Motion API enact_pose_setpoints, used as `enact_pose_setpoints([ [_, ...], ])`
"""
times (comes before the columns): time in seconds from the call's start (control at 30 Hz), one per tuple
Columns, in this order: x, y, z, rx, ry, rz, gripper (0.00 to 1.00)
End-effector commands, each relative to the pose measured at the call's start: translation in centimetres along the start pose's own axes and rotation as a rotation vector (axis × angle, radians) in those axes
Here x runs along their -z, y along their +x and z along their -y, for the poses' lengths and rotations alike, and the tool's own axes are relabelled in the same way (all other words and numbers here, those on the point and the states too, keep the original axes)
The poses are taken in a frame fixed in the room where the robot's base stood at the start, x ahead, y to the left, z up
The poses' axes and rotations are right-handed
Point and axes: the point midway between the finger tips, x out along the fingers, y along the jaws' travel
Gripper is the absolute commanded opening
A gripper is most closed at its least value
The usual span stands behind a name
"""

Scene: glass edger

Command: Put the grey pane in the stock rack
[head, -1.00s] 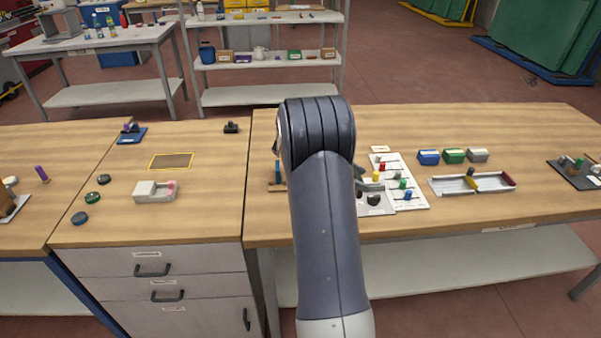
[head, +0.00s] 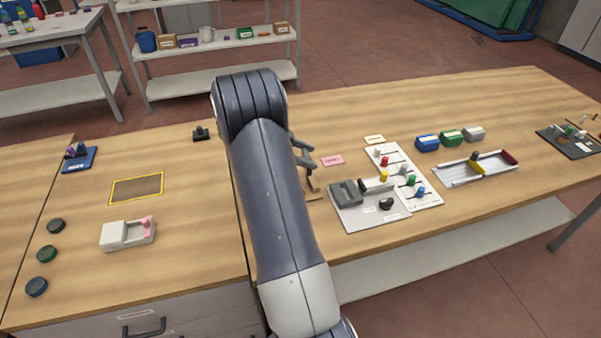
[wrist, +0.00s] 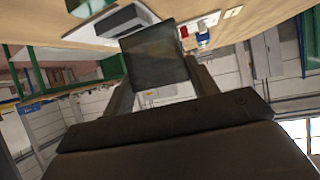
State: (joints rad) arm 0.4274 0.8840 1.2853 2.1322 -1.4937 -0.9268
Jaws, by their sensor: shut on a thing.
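The grey pane (wrist: 155,52) is a dark, flat, squarish sheet in the wrist view. My gripper (wrist: 160,80) is shut on its near edge, with one finger on each side, and the pane stands out beyond the fingertips. In the head view my arm hides most of the gripper, and I cannot make out the pane there. A small dark upright thing beside the arm may be part of the gripper; I cannot tell. I cannot tell for sure which fixture is the stock rack.
A grey plate with a grey block (head: 345,193) and a white board with coloured knobs (head: 405,176) lie right of my arm. Further right is a white tray (head: 450,175). Left are a yellow-edged mat (head: 137,188) and a white block (head: 127,233). Bare wood lies between.

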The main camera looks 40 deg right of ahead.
Motion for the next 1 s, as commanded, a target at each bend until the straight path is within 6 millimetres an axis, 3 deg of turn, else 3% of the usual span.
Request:
enact_pose_setpoints([
  [0.5,-5.4,3.0,0.0,-0.001,-0.002,-0.001,0.30],
  [0.87,-5.9,3.2,0.0,0.001,0.001,0.000,0.30],
  [0.9,-6.0,3.3,0.0,0.001,0.000,0.000,0.56],
  [1.0,-5.9,3.2,0.0,0.001,0.001,0.000,0.64],
])
